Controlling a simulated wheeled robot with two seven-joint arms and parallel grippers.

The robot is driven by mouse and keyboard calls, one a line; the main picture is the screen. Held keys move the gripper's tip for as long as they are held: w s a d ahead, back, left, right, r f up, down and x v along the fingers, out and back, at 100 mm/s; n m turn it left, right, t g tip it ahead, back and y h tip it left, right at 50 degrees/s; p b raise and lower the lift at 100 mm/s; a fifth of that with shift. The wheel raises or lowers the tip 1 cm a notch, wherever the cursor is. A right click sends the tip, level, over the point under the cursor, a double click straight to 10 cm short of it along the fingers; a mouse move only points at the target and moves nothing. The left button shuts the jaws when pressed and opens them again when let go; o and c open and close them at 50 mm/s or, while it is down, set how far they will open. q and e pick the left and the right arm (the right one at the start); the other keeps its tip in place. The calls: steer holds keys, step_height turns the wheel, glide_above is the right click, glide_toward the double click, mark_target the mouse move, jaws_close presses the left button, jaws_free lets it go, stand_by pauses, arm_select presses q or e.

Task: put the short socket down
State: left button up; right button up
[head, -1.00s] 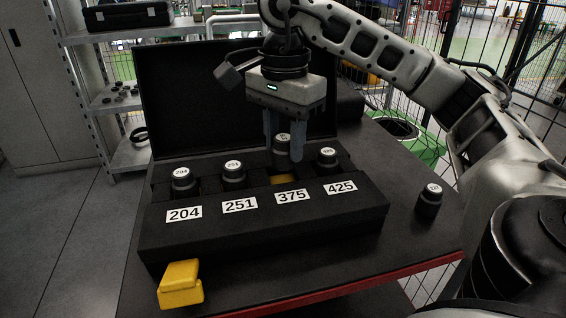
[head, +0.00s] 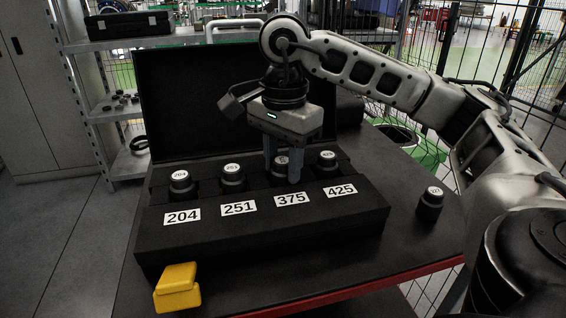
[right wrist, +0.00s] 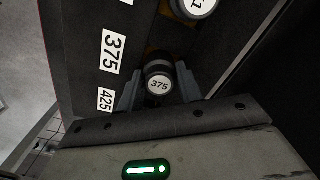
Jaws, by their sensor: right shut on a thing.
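My right gripper (head: 283,172) points down over the 375 place of the black socket case (head: 265,228). It is shut on a dark socket with a white cap (head: 281,161), which reads 375 in the right wrist view (right wrist: 159,85). The socket is upright between the two fingers, at the slot behind the 375 label (head: 292,198). Its lower end is hidden by the case front, so I cannot tell whether it touches the slot floor. My left gripper is not in view.
Sockets stand in the 204 (head: 181,182), 251 (head: 232,177) and 425 (head: 327,162) places. Another socket (head: 430,204) stands on the dark table (head: 330,268) right of the case. The open lid (head: 200,100) rises behind. A yellow block (head: 177,288) is at the case's front left.

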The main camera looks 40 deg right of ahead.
mark_target(282, 160)
steer(key=o, duration=0.8)
steer(key=shift+s+a+f, duration=0.1)
steer(key=shift+s+f, duration=0.05)
steer(key=shift+f, duration=0.5)
steer(key=o, duration=0.4)
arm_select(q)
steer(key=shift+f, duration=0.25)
arm_select(e)
steer(key=shift+f, duration=0.1)
steer(key=shift+a, duration=0.1)
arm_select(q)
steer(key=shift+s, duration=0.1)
arm_select(e)
steer(key=shift+r, duration=0.25)
arm_select(q)
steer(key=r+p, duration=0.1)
steer(key=p, duration=0.2)
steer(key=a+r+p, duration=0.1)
steer(key=p, duration=0.2)
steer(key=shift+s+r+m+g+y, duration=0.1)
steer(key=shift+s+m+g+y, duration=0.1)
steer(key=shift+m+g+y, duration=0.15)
arm_select(e)
step_height(282, 160, up, 13)
steer(key=shift+d, duration=0.2)
